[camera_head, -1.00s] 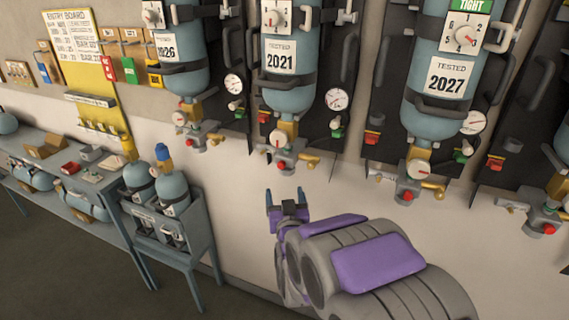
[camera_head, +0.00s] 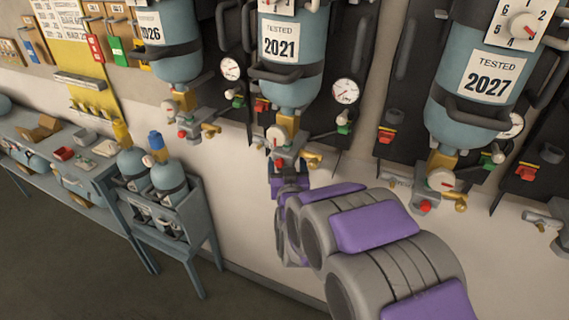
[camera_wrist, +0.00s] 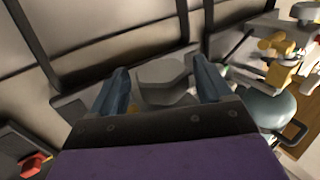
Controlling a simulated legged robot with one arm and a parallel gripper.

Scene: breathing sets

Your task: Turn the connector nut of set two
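The cylinder set tagged 2021 (camera_head: 291,75) hangs on the wall in the middle of the head view. Its brass neck (camera_head: 287,125) and small gauge (camera_head: 277,137) sit just above my gripper (camera_head: 289,184), which hides part of the fitting. In the wrist view, a grey hexagonal nut (camera_wrist: 165,80) lies between the two blue fingers of my gripper (camera_wrist: 160,88). The fingers are apart. A gap shows on the left of the nut; whether the right finger touches it I cannot tell. No label in view names set two.
A set tagged 2027 (camera_head: 485,90) hangs to the right and one tagged 2026 (camera_head: 170,45) to the left. A rack with cylinders (camera_head: 170,205) and a bench (camera_head: 98,170) stand at the lower left. In the wrist view, a yellow cross-shaped handle (camera_wrist: 277,46) is at right.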

